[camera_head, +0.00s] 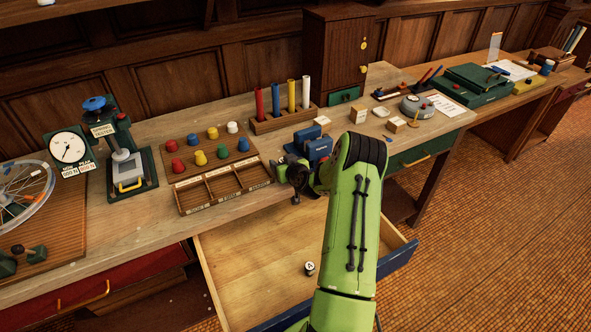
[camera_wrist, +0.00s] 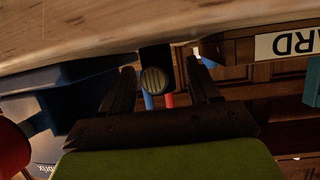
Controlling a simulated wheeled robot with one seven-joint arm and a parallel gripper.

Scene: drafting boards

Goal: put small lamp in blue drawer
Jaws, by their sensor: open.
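The blue drawer (camera_head: 400,258) is pulled out below the bench, its bare wooden floor showing. A small black-and-white item (camera_head: 309,268) lies inside it; I cannot tell what it is. My gripper (camera_head: 282,170) is at the bench edge above the drawer, between the wooden tray and a blue boxy object. In the wrist view my open gripper (camera_wrist: 165,80) has a small dark block with a ribbed round face (camera_wrist: 153,80) between or just beyond its fingers. This may be the small lamp; I cannot tell whether the fingers touch it.
The compartment tray (camera_head: 222,203) and a board of coloured knobs (camera_head: 198,174) are left of my gripper. Blue boxy objects (camera_head: 318,150) stand close on its right. A rack of coloured tubes (camera_head: 270,124) is behind. My green arm covers part of the drawer.

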